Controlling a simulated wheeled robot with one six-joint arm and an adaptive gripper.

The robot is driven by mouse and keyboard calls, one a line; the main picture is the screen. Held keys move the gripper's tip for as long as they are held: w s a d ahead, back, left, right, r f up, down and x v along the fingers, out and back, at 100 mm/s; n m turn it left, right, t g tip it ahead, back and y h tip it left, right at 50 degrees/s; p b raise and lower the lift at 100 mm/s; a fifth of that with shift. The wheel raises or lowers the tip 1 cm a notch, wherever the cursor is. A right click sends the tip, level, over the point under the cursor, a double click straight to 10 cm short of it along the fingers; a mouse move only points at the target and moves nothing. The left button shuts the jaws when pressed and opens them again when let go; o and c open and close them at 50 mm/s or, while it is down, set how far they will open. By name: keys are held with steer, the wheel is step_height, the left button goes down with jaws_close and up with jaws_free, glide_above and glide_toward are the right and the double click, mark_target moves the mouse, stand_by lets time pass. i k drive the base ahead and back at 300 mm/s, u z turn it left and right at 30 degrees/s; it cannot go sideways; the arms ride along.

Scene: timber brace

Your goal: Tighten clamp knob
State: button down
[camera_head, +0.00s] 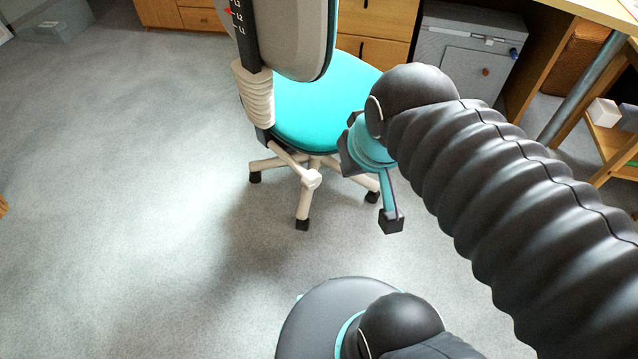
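My gripper (370,188) is near the middle of the camera_head view, at the end of my black ribbed arm. It has a turquoise body and dark fingertips. One finger reaches down to a black tip; a dark piece at the left looks like the other tip, well apart from it. Nothing shows between them. The gripper overlaps the right edge of an office chair's turquoise seat (312,112) in the picture; I cannot tell whether they touch. I cannot make out a clamp knob or a timber brace in this view.
The chair has a grey backrest (292,35), a black upright with marks and a pale wheeled base (311,180). Behind stand wooden drawers (375,22), a grey cabinet (467,50) and a desk with a metal leg (580,88). The carpet (120,190) at left is clear.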

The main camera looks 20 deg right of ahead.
mark_target(311, 179)
steer(key=z, duration=1.5)
steer(key=k, duration=0.75)
steer(key=u, duration=1.65)
